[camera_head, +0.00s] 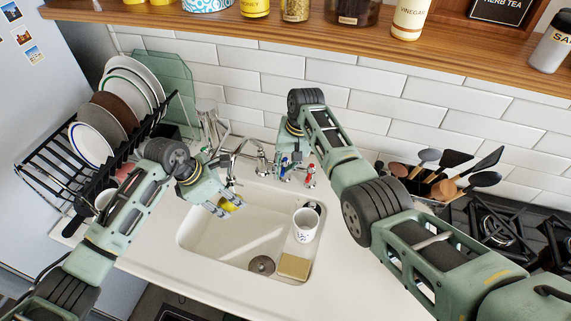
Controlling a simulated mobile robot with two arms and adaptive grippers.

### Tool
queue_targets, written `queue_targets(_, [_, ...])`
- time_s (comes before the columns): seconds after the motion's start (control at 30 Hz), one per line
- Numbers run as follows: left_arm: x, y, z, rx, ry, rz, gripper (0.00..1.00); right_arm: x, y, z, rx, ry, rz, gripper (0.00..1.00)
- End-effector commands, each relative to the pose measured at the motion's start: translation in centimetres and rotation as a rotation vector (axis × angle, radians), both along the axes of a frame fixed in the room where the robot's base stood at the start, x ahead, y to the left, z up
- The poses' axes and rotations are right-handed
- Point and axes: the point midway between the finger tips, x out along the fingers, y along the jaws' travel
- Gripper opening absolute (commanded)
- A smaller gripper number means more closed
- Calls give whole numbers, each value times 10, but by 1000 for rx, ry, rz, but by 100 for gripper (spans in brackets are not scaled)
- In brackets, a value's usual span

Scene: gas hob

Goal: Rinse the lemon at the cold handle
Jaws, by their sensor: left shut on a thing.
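The yellow lemon (226,206) is held in my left gripper (231,203), which is shut on it over the left part of the white sink (200,238). The fingers hide part of the lemon. The metal tap (237,158) rises at the back of the sink, just behind and right of the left gripper. My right gripper (291,164) points down at the tap handles behind the sink. A blue-marked handle (284,164) is close by its fingers; I cannot tell if they touch. A red-marked handle (310,176) stands to its right. Whether the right gripper is open is unclear.
A white cup (305,226) and a yellow sponge (294,266) are at the sink's right side. A dish rack (60,158) with plates stands left. Utensils (446,176) and the gas hob (497,228) are right. A shelf (300,42) runs above.

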Motion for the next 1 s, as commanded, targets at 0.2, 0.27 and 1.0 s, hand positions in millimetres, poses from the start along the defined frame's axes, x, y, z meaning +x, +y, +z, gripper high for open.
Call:
queue_targets(0.2, [0,0,1,-1,0,0,8,1,-3,17,1,-4,-1,27])
queue_targets(0.27, [0,0,1,-1,0,0,8,1,-4,21,0,-4,-1,27])
queue_targets(1.0, [0,0,1,-1,-1,0,8,-1,-14,72,1,-4,-2,27])
